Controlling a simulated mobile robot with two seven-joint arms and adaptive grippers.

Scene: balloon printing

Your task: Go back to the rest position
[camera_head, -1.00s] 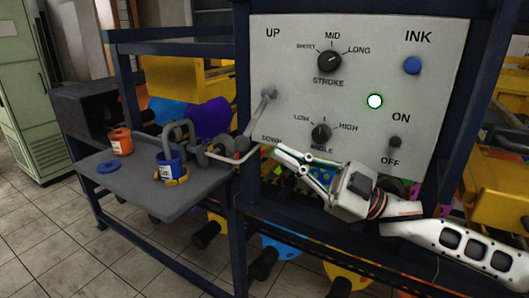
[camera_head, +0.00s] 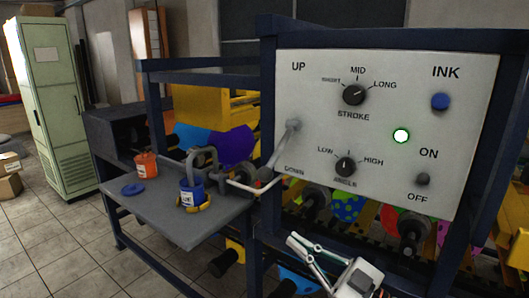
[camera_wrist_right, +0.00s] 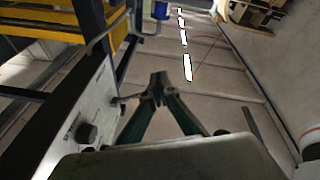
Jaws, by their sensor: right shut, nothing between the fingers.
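My right gripper (camera_head: 292,240) is at the bottom of the head view, below the control panel (camera_head: 385,200) and apart from it. Its fingers are shut with nothing between them. In the right wrist view the right gripper's fingertips (camera_wrist_right: 158,82) meet, and the panel edge shows at the left. My left gripper is not in view.
A grey shelf (camera_head: 160,213) holds an orange pot (camera_head: 146,166) and a blue pot (camera_head: 191,195).

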